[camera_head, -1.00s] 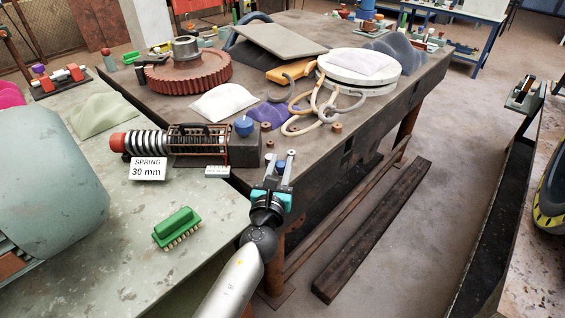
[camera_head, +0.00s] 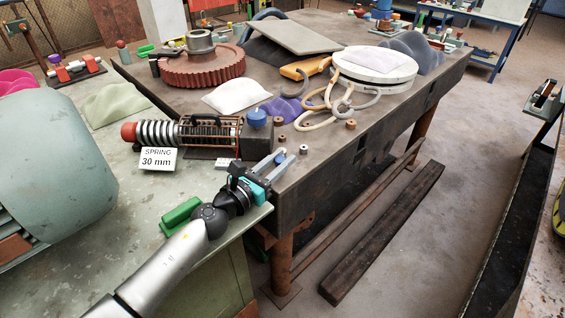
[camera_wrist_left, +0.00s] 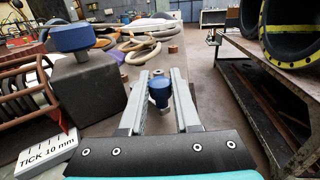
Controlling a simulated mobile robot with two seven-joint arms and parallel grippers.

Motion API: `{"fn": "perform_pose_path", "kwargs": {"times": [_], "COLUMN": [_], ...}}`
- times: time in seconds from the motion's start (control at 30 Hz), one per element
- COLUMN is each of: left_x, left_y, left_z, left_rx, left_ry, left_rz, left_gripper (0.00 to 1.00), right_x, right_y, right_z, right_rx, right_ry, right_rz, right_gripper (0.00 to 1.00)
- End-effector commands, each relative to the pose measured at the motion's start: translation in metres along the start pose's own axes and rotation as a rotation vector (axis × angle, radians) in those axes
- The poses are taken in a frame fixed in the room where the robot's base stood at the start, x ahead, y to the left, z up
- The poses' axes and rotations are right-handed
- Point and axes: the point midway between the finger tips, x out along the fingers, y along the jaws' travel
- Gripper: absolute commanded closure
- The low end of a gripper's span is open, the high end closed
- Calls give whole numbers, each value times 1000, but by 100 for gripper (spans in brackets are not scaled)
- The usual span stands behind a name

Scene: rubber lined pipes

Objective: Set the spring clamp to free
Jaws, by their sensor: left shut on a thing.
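The spring clamp is a coil spring with a red end (camera_head: 128,132) and a rusty cage (camera_head: 205,132), lying on the table's left side. It ends at a dark block (camera_head: 230,141) with a blue knob (camera_head: 256,118) on top. The knob and block also show at the left of the left wrist view (camera_wrist_left: 90,88). My left gripper (camera_head: 275,164) is to the right of and nearer than the block, apart from it. Its fingers (camera_wrist_left: 158,98) are shut on a small blue-capped pin (camera_wrist_left: 159,88) with a metal stem. My right gripper is not in view.
A white sign (camera_head: 158,159) reads "SPRING 30 mm"; a smaller one (camera_wrist_left: 45,153) reads "TICK 10 mm". A green brush (camera_head: 180,216) lies partly behind my arm. Pale rings (camera_head: 318,121), small nuts (camera_head: 304,149) and a white bag (camera_head: 236,95) lie on the dark table beyond.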

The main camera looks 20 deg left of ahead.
Motion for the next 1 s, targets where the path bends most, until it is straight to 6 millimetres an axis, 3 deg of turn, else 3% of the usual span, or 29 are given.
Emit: {"fn": "perform_pose_path", "kwargs": {"times": [0.4, 0.43, 0.63, 0.7, 1.0], "left_x": [0, 0, 0, 0, -3], "left_y": [0, 0, 0, 0, 0], "left_z": [-1, -1, -1, -1, 0], "left_rx": [-1, -1, -1, -1, 0], "left_ry": [3, 3, 2, 1, 1], "left_rz": [-7, -7, -7, -6, -6], "left_gripper": [100, 67, 45, 39, 39], "right_x": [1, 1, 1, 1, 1], "right_y": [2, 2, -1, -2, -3], "right_z": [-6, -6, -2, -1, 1], "right_rx": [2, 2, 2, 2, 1], "right_ry": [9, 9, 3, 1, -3], "right_rz": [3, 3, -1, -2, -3], "right_gripper": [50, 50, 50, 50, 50]}}
